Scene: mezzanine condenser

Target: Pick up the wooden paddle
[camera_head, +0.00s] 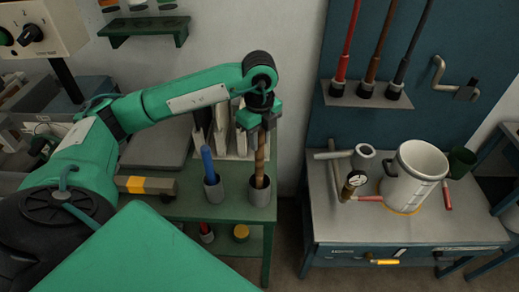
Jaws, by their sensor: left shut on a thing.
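My left gripper (259,118) is shut on the upper end of a brown wooden stick, which I take for the wooden paddle (260,160). The stick is upright, and its lower end is hidden inside a grey cylindrical holder (261,194) on a green table (220,213). My left arm reaches over from the left and the gripper points down. My right gripper is not in view.
A blue-handled tool (208,163) stands in a second grey holder (214,190) just left. Pale upright boards (228,135) stand behind. At right, a bench (327,222) carries a white pot (414,175), a gauge and pipes. A gap separates table and bench.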

